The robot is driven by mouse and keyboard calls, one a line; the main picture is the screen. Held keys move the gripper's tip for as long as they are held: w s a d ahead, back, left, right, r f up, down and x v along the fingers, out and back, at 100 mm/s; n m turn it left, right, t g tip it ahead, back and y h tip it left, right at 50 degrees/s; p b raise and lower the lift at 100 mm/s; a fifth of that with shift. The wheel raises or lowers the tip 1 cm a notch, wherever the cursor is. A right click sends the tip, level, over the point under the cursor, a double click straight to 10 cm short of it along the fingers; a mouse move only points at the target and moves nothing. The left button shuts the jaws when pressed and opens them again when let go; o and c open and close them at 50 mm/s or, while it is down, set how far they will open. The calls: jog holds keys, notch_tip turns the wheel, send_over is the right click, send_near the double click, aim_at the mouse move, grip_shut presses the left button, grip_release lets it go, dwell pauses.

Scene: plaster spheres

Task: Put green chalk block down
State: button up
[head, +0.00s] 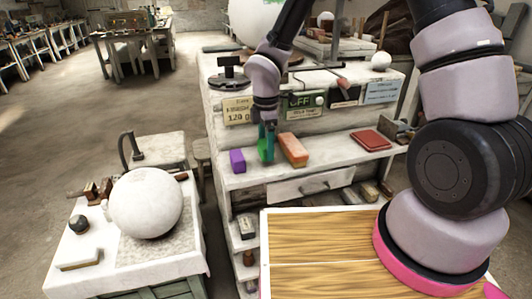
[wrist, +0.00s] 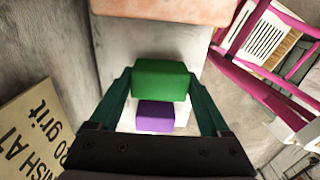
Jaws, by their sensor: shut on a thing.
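The green chalk block (head: 266,151) is between the fingers of my gripper (head: 266,138), over the pale shelf ledge (head: 322,158) of the workbench. In the wrist view my gripper (wrist: 160,82) is shut on the green block (wrist: 162,80), with a dark teal finger on each side. I cannot tell whether the block's underside touches the ledge. A purple block (head: 237,161) sits on the ledge just left of it; in the wrist view the purple block (wrist: 155,116) shows close by. An orange block (head: 293,150) lies just to the right.
A red pad (head: 370,140) lies farther right on the ledge, with bare ledge between it and the orange block. Signs (head: 301,100) hang on the upright panel behind. A drawer (head: 312,184) is below. A white sphere (head: 146,203) stands on a separate table at left.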

notch_tip(320, 180, down, 2)
jog(key=shift+f, duration=0.3)
jog(key=shift+c, duration=0.8)
jog(key=o, duration=1.5)
jog(key=shift+f, duration=0.1)
